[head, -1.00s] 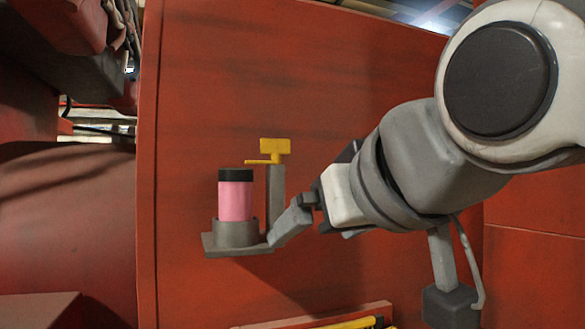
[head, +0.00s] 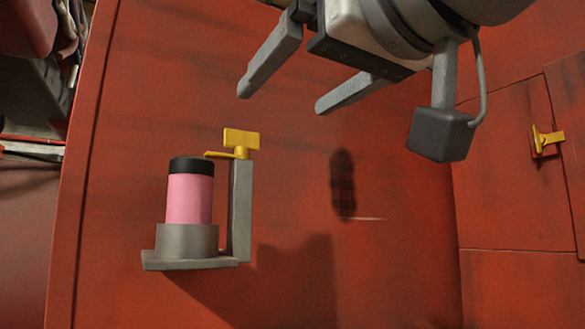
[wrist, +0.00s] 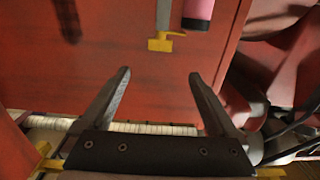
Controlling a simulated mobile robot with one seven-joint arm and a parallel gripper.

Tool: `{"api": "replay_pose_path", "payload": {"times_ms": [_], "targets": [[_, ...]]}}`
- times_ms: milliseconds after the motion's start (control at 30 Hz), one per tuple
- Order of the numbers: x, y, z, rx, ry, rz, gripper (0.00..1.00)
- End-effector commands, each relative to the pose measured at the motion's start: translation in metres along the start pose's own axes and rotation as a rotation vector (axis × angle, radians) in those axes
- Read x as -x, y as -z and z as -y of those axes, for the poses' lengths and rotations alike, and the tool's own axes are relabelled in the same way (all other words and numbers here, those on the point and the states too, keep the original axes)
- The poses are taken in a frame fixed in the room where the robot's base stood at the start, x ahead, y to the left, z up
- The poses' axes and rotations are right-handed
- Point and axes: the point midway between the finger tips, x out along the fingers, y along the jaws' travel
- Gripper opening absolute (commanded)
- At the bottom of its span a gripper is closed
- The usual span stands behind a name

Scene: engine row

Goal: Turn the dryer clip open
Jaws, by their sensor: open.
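The dryer is a pink cylinder (head: 190,198) with a black top, upright in a grey cup holder (head: 187,240) on the red wall. The yellow clip (head: 240,138) sits on top of the grey post beside it, and its thin arm points left to the edge of the black top. In the wrist view the clip (wrist: 160,43) shows at the top, next to the pink cylinder (wrist: 198,12). My gripper (head: 280,100) is open and empty, above and to the right of the clip, apart from it. Both fingers (wrist: 160,76) show in the wrist view with nothing between them.
The red panel (head: 330,250) right of the holder is mostly bare, with a dark oblong patch (head: 342,184). Another yellow latch (head: 546,141) sits on a panel at the far right. Dark machinery (head: 35,95) stands beyond the panel's left edge.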

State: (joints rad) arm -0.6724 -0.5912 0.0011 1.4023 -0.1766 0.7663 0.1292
Motion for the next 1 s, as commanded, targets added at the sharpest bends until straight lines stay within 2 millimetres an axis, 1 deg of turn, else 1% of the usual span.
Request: {"api": "replay_pose_path", "payload": {"times_ms": [33, 400, 600, 700, 800, 1000], "targets": [[-0.011, -0.001, 0.0, 0.001, 0.0, 0.004, 0.95], [-0.093, -0.001, 0.0, 0.001, -0.001, 0.005, 0.95], [-0.13, -0.001, 0.0, 0.0, -0.001, 0.003, 0.95], [-0.142, 0.0, 0.0, 0.0, 0.0, 0.002, 0.95], [-0.15, 0.0, -0.001, 0.0, -0.001, 0.0, 0.95], [-0.155, -0.001, -0.001, 0.0, -0.002, 0.001, 0.95]]}}
